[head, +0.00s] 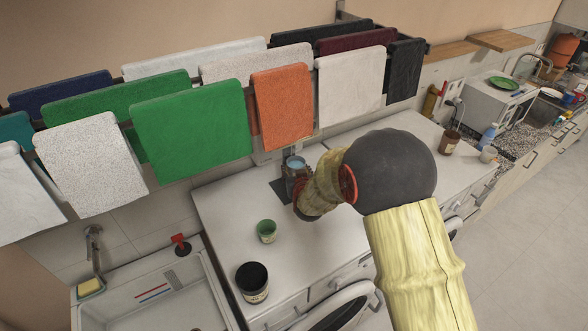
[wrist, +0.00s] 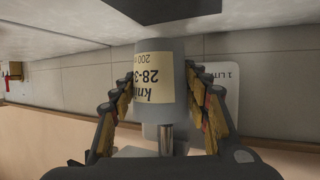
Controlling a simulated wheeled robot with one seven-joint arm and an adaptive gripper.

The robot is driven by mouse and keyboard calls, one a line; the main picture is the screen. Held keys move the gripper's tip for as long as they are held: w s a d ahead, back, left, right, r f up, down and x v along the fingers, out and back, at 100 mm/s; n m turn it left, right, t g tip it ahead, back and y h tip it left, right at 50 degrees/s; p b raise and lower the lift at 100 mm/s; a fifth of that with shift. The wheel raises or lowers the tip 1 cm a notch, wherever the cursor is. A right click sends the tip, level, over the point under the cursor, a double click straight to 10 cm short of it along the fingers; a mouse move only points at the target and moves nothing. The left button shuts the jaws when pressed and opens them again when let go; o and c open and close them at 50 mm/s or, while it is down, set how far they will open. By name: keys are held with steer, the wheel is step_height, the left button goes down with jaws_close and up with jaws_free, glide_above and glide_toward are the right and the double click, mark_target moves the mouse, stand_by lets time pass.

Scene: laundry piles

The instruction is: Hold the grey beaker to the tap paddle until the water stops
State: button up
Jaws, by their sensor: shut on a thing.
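The grey beaker (wrist: 176,76), with a cream printed label, is between the fingers of my gripper (wrist: 163,100) in the wrist view. The fingers are shut on its sides. A metal stem (wrist: 166,138) and a grey body show just behind it. I cannot tell whether the beaker touches the tap paddle, and no water stream is visible. In the head view, the dispenser with a bluish top (head: 294,162) stands at the back of the white counter, with my gripper (head: 298,190) right in front. The beaker is mostly hidden there.
A green cup (head: 266,231) and a dark can (head: 252,283) stand on the counter (head: 220,215) at left. A sink (head: 150,300) is further left. Towels (head: 192,130) hang above on a rack. A brown can (head: 449,143) is at right.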

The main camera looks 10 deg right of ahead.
steer(key=shift+s+d+b, duration=0.2)
steer(key=shift+s+d, duration=0.1)
steer(key=shift+s, duration=0.5)
steer(key=shift+s+d+b, duration=0.2)
steer(key=shift+s+d, duration=0.05)
steer(key=shift+s, duration=0.5)
steer(key=shift+s, duration=0.1)
steer(key=s+d+b, duration=0.2)
steer(key=s+d, duration=0.1)
steer(key=s, duration=0.6)
steer(key=shift+s, duration=0.15)
